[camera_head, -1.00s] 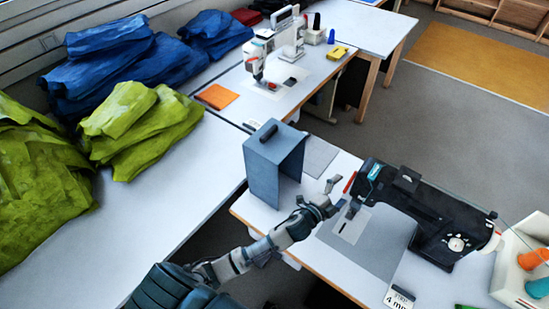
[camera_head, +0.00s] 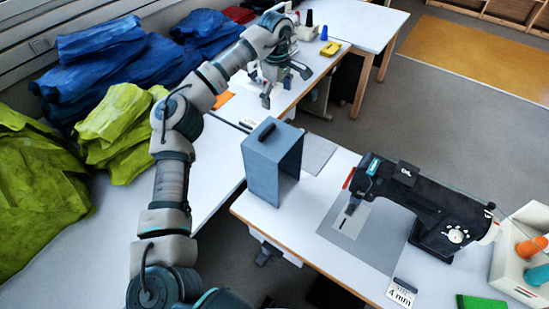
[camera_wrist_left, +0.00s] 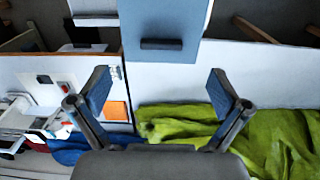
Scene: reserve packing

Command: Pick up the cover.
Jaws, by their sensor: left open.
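The cover is a blue-grey open-sided box (camera_head: 263,175) with a dark handle (camera_head: 267,131) on top. It stands upright on the near sewing table, left of the black sewing machine (camera_head: 420,205). The cover (camera_wrist_left: 160,18) also shows at the top middle of the left wrist view, with its handle (camera_wrist_left: 161,44) lying crosswise. My left gripper (camera_head: 286,88) is open and empty, raised, and appears above and beyond the cover in the head view. In the wrist view the fingers (camera_wrist_left: 158,86) are spread wide, and the handle lies ahead of the gap, apart from them. My right gripper is not in view.
Green fabric (camera_head: 115,130) and blue fabric (camera_head: 110,70) lie on the left table. A white sewing machine on the far table is partly hidden by my arm. A white bin with thread spools (camera_head: 520,265) stands at the right. A grey mat (camera_head: 318,153) lies beside the cover.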

